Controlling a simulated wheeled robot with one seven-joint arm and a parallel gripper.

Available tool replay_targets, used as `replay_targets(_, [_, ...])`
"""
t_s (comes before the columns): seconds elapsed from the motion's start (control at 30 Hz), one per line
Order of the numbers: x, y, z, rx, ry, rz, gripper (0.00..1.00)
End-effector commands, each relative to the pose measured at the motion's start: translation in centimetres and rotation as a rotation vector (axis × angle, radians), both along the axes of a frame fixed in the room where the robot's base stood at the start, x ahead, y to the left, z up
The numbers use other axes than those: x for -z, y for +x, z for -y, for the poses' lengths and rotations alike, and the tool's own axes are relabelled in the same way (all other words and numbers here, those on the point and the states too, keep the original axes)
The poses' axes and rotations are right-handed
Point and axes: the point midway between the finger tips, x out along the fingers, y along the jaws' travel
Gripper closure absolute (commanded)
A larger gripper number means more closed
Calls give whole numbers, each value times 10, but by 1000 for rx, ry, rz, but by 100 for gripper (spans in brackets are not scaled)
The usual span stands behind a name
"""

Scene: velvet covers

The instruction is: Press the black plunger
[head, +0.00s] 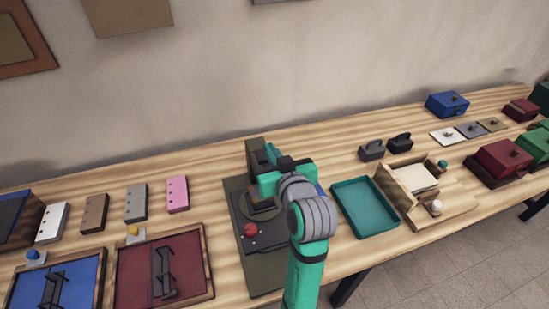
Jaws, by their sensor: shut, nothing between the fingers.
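A dark olive base plate (266,279) lies on the wooden table in the middle of the head view. It bears a red knob (251,230) and a dark round part (245,207), with an upright dark olive piece (254,150) at its far end. I cannot clearly pick out the black plunger; my arm and gripper cover part of this device. My gripper (267,188) is over the device, behind the red knob and close to the round part. Its fingers are shut and hold nothing. Whether they touch anything is hidden.
A teal tray (365,207) and a wooden box-like fixture (402,185) stand right of my arm. Red (189,263) and blue (84,285) framed panels lie left. Several small plates line the back left. Lidded boxes (447,105) stand at right. The wall is behind.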

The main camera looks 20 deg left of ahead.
Motion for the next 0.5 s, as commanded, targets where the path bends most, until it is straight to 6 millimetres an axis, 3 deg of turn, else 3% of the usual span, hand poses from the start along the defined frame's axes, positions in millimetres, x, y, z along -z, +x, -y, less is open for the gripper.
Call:
replay_targets(0.23, [11, 37, -26, -2, -2, -1, 100])
replay_targets(0.5, [44, 36, -25, -2, 0, -1, 100])
